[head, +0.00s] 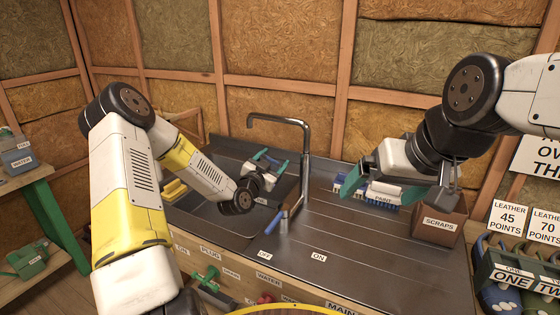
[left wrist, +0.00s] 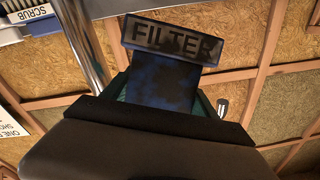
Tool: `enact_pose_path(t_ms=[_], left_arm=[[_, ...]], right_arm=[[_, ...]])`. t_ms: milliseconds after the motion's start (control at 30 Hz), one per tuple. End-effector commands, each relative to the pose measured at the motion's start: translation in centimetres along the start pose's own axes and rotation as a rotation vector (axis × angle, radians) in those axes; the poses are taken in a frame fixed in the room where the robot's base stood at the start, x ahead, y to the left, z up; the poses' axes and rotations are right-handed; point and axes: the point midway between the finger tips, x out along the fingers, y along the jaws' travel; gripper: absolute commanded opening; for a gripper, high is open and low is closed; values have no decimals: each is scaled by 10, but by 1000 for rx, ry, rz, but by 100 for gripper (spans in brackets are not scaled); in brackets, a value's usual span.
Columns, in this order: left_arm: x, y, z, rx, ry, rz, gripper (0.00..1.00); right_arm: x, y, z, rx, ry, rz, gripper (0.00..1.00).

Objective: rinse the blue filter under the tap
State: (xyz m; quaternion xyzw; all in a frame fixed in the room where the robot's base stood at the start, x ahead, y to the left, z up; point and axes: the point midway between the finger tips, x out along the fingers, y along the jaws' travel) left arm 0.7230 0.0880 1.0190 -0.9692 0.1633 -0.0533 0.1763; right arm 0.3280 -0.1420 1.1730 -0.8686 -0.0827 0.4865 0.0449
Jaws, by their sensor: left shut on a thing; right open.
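My left gripper (head: 270,162) is over the sink, below and close to the spout of the metal tap (head: 305,165). Its green fingers are shut on the blue filter (left wrist: 160,82), which shows dark smudges and a dark FILTER label in the left wrist view; in the head view the filter is mostly hidden by the gripper. No water is visible at the spout. The blue tap lever (head: 273,222) lies beside the OFF label, with the ON label further right. My right gripper (head: 385,190) is open and empty above the right side of the counter.
A brown SCRAPS box (head: 440,222) stands at the counter's right end. A yellow item (head: 174,190) sits at the sink's left edge. The counter (head: 345,240) right of the lever is clear.

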Motion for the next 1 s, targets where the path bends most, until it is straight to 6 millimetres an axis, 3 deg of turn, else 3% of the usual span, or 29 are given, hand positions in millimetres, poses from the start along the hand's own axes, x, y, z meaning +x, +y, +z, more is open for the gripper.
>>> enact_pose_path(t_ms=[1000], left_arm=[[66, -57, 46, 0, 0, -2, 26]], right_arm=[[0, 0, 0, 0, 0, 0, 100]])
